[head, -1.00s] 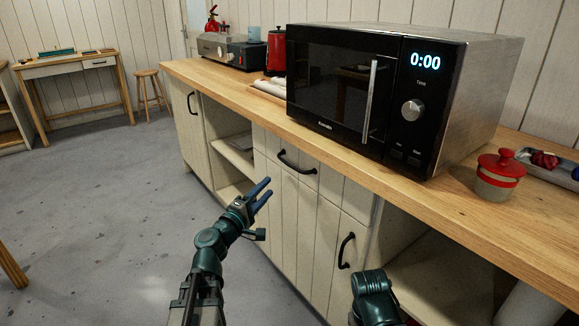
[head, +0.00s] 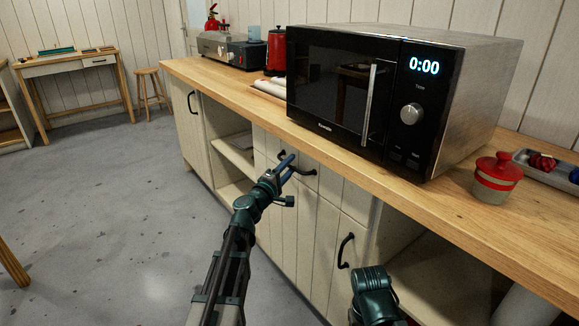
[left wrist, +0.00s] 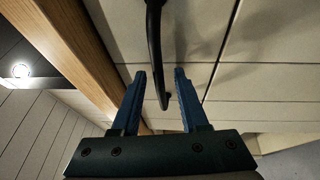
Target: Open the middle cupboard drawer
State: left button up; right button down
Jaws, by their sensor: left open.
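The middle cupboard drawer (head: 327,185) is closed, its front flush under the wooden counter. Its black bar handle (head: 308,171) is partly hidden behind my left gripper in the head view. My left gripper (head: 288,164) is open, with its blue fingers at the handle's left part. In the left wrist view, the handle (left wrist: 155,45) runs down between the two spread fingers (left wrist: 160,88). I cannot tell whether either finger touches it. My right gripper is not in view; only part of my right arm shows at the bottom.
A microwave (head: 400,95) stands on the counter (head: 450,200) above the drawer. A red-lidded pot (head: 497,178) is to its right. A lower cupboard door handle (head: 345,250) sticks out below. Open shelves (head: 232,155) lie to the left, and the grey floor is clear there.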

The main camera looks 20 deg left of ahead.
pick_arm(q)
grip_shut()
dwell(1.5)
